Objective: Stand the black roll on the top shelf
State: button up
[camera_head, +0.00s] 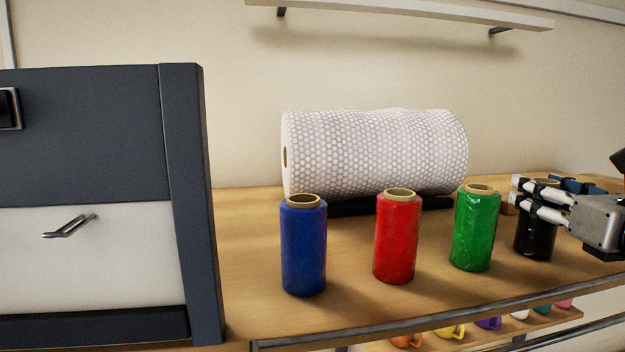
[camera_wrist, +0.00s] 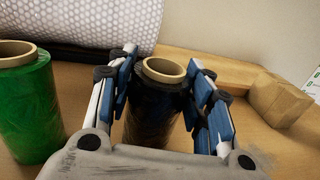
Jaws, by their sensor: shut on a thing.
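The black roll (camera_head: 535,240) stands upright on the wooden bench at the right in the head view, with a tan cardboard core at its top. My gripper (camera_head: 536,200) reaches in from the right and is shut on the roll's upper part. In the wrist view the black roll (camera_wrist: 153,115) stands between the two blue-padded fingers of my gripper (camera_wrist: 160,88). Its lower part is hidden by my gripper's body.
A green roll (camera_head: 475,230), a red roll (camera_head: 397,240) and a blue roll (camera_head: 303,248) stand left of the black one. A large bubble-wrap roll (camera_head: 375,152) lies behind them. A grey cabinet (camera_head: 90,130) is at the left. A cardboard piece (camera_wrist: 280,98) lies right of my gripper.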

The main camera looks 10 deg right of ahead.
jog(key=shift+f, duration=0.1)
jog(key=o, duration=1.2)
